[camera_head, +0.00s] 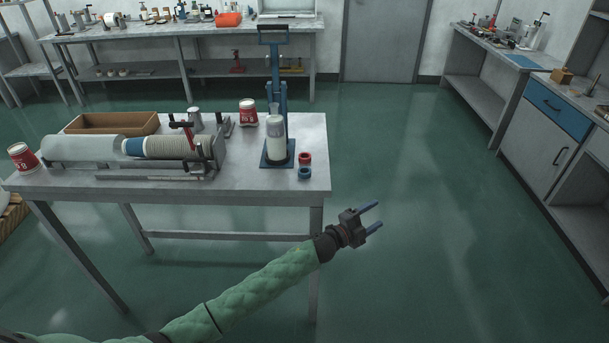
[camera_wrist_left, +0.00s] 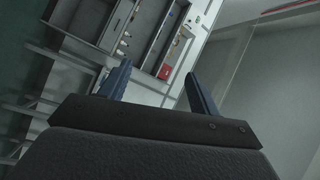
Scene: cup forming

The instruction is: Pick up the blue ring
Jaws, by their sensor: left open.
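The blue ring (camera_head: 305,173) lies on the right part of the grey work table (camera_head: 240,184), near its front right corner. A red ring (camera_head: 305,159) sits right behind it, and I cannot tell whether they touch. My left gripper (camera_head: 373,216) is open and empty, in front of the table and to the right of its right edge, apart from the ring. In the left wrist view its two blue fingers (camera_wrist_left: 158,88) are spread with nothing between them. The ring does not show in the left wrist view. My right gripper is not in view.
A blue press (camera_head: 275,85) with a white cylinder (camera_head: 276,145) stands just left of the rings. A red-labelled can (camera_head: 248,112), a brown tray (camera_head: 111,123) and a roller device (camera_head: 180,147) take up the rest of the table. Open green floor (camera_head: 430,200) lies to the right.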

